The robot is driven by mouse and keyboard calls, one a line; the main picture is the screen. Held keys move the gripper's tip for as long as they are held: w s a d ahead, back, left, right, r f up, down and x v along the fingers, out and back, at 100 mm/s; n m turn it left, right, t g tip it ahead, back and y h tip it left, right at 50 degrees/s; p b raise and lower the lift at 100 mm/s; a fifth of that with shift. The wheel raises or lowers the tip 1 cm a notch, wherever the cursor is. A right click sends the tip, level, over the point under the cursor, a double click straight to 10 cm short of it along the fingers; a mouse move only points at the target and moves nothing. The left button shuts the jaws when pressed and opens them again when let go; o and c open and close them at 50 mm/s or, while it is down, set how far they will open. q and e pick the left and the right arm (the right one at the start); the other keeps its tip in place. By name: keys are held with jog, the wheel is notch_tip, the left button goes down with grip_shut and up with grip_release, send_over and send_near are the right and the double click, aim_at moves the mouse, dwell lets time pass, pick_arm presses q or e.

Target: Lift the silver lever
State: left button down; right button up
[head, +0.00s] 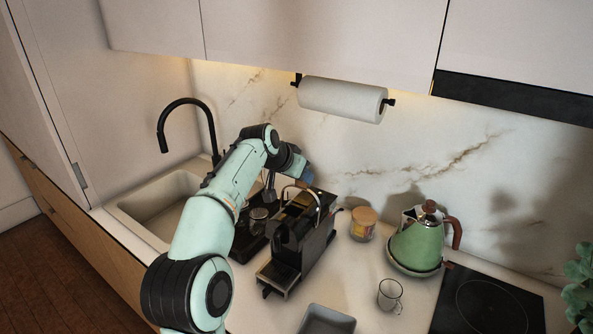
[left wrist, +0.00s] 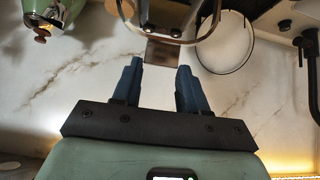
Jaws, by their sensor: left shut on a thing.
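The black coffee machine (head: 291,244) stands on the counter. Its silver lever (head: 318,203) is a curved metal band at the machine's top. In the left wrist view the lever (left wrist: 165,52) shows at the top middle, its flat end at the fingertips. My left gripper (head: 304,174) is above the back of the machine, partly hidden by its own wrist. My right gripper is in neither view.
A green kettle (head: 416,246), a lidded jar (head: 363,224) and a glass mug (head: 390,295) stand right of the machine. A grey tray (head: 326,321) lies in front. The sink (head: 150,209) and black faucet (head: 185,101) are left. A paper towel roll (head: 340,98) hangs above.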

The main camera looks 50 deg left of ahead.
pick_arm(q)
jog(key=shift+w+d+f, duration=0.2)
jog(key=shift+w+f, duration=0.1)
jog(key=c, duration=0.7)
grip_release()
jog(key=shift+c, duration=0.2)
jog(key=shift+o, duration=0.7)
jog(key=shift+d, duration=0.1)
jog(key=shift+s+r, duration=0.1)
